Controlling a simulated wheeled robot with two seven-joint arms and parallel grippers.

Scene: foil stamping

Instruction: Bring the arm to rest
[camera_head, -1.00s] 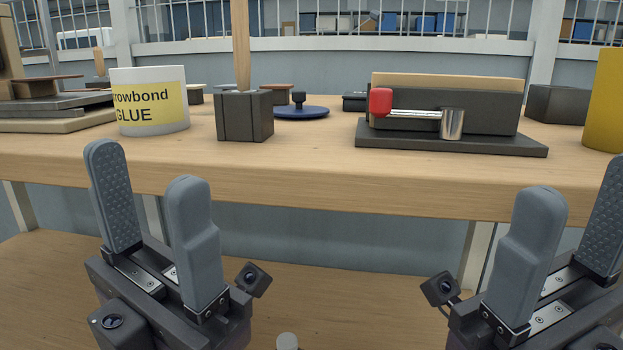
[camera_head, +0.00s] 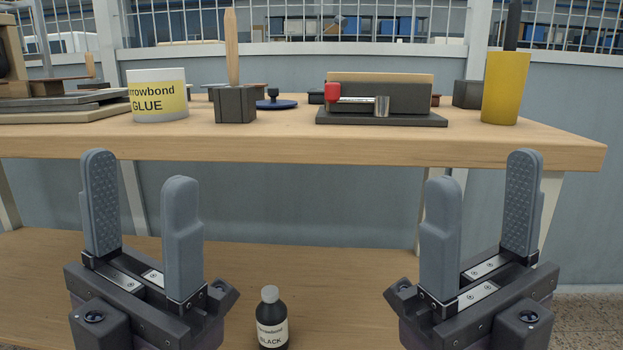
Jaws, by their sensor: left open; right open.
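My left gripper (camera_head: 141,215) is open and empty at the lower left, its two grey fingers pointing up. My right gripper (camera_head: 482,220) is open and empty at the lower right, also with its fingers up. Both are in front of the wooden table (camera_head: 300,152), with their fingertips around the height of its front edge in the picture. Neither gripper touches anything that I can see.
On the table stand a glue tub (camera_head: 158,98), a dark block with a wooden stick (camera_head: 234,104), a dark device with a red knob (camera_head: 400,97) and a yellow cup (camera_head: 505,88). A black bottle (camera_head: 271,322) stands on the lower shelf (camera_head: 255,275).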

